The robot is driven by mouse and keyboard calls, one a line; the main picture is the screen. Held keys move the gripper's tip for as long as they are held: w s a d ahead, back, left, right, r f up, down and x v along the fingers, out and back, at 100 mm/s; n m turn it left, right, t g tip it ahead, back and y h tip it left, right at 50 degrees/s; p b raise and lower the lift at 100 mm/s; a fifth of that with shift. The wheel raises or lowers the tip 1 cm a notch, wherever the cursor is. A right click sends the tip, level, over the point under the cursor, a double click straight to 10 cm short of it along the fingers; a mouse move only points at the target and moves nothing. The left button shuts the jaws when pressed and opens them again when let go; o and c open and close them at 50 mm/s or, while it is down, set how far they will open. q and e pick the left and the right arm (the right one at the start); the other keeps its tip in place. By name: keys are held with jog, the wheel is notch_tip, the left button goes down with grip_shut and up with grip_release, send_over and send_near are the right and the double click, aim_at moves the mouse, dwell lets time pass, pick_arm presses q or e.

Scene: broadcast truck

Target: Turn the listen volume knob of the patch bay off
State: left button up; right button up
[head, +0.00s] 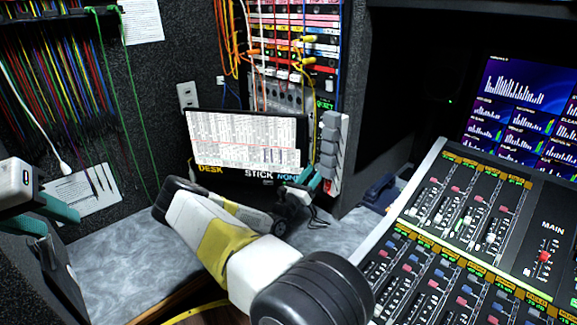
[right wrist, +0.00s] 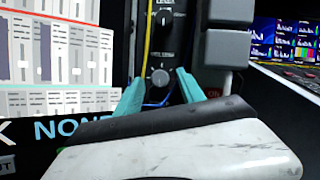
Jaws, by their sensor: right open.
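The patch bay (head: 285,50) is a rack of pink and white strips with plugged cables at the back, with small knobs low on it. In the right wrist view a dark round knob (right wrist: 160,77) with a light pointer shows between my fingertips, and a second knob (right wrist: 163,19) sits above it. The label print is too small to read surely. My right gripper (right wrist: 160,86) is open, its teal fingers either side of the lower knob; contact cannot be told. It also shows in the head view (head: 309,184). My left gripper (head: 54,218) is open and empty at the left edge.
A tilted screen (head: 247,140) stands left of my right gripper. Grey blocky switches (head: 331,145) stand to its right. The mixing desk (head: 480,230) fills the right side. Cables hang over the rack and left wall. The grey counter (head: 125,265) is clear at left.

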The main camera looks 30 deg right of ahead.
jog(key=v, duration=0.7)
jog(key=shift+a, duration=0.25)
jog(key=shift+s+f, duration=0.1)
jog(key=s+a+r+m+g+y, duration=0.3)
jog(key=s+m+g+y, duration=0.2)
jog(key=s+m+g, duration=0.3)
jog(key=s+a+r+m+g+y, duration=0.2)
jog(key=s+r+m+g+y, duration=0.3)
jog(key=m, duration=0.5)
jog(key=s+a+r+m+t+y, duration=0.2)
jog(key=s+a+r+t+y, duration=0.1)
jog(key=a+r, duration=0.4)
jog(key=s+a+r+m+t+y, duration=0.3)
jog(key=s+a+r+t+y, duration=0.1)
jog(key=a+r, duration=0.4)
jog(key=s+a+r+m+t+y, duration=0.2)
jog(key=s+a+r+t+y, duration=0.1)
jog(key=a+r, duration=0.4)
jog(key=s+a+y, duration=0.1)
jog(key=a+y, duration=0.1)
jog(key=a, duration=0.1)
jog(key=shift+s+r+y, duration=0.25)
jog(key=shift+r+y, duration=0.05)
jog(key=shift+y, duration=0.1)
